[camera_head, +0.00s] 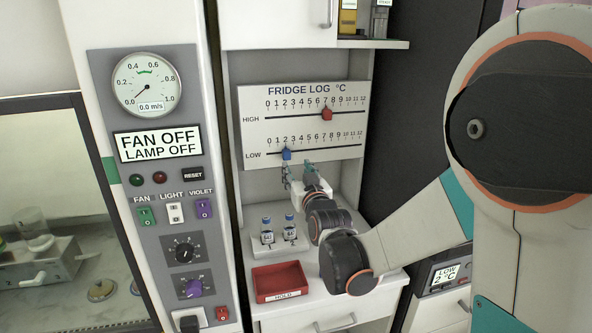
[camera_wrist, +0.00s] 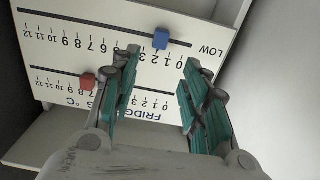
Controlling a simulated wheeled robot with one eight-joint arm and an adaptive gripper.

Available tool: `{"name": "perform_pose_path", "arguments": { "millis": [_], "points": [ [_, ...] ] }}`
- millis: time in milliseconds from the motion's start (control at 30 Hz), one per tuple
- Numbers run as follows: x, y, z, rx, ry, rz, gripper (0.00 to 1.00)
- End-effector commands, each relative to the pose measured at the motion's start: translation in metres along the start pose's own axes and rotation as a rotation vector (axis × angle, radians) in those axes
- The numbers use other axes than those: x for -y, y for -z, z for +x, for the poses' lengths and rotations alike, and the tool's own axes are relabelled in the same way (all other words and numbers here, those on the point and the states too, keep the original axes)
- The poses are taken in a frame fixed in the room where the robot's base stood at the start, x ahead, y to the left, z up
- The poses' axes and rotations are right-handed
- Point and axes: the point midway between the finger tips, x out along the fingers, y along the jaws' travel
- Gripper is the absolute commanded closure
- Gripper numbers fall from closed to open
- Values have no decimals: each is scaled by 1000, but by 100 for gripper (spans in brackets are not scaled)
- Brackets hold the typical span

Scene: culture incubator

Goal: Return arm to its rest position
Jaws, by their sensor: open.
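My gripper (camera_head: 297,176) is in front of the lower part of the fridge log board (camera_head: 258,113), close to the LOW scale. In the wrist view my gripper (camera_wrist: 157,88) has its two teal-padded fingers apart with nothing between them. The blue slider (camera_head: 286,154) is on the LOW scale near 2, just above the fingertips; it also shows in the wrist view (camera_wrist: 161,39). The red slider (camera_head: 327,114) is on the HIGH scale near 7; it shows in the wrist view too (camera_wrist: 88,82). My arm reaches in from the right.
Two small vials (camera_head: 267,231) stand in a white holder below my gripper. A red HOLD tray (camera_head: 281,282) lies in front of them. A control panel (camera_head: 163,175) reading FAN OFF, LAMP OFF is at left. A shelf (camera_head: 310,44) overhangs the board. A unit reading LOW 2 °C (camera_head: 446,274) is at right.

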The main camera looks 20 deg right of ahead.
Motion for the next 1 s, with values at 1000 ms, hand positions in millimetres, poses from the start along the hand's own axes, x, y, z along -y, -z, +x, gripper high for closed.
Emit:
{"name": "perform_pose_path", "arguments": {
  "millis": [1000],
  "points": [
    [6, -14, -179, 542, 28, 0, 58]
  ]
}}
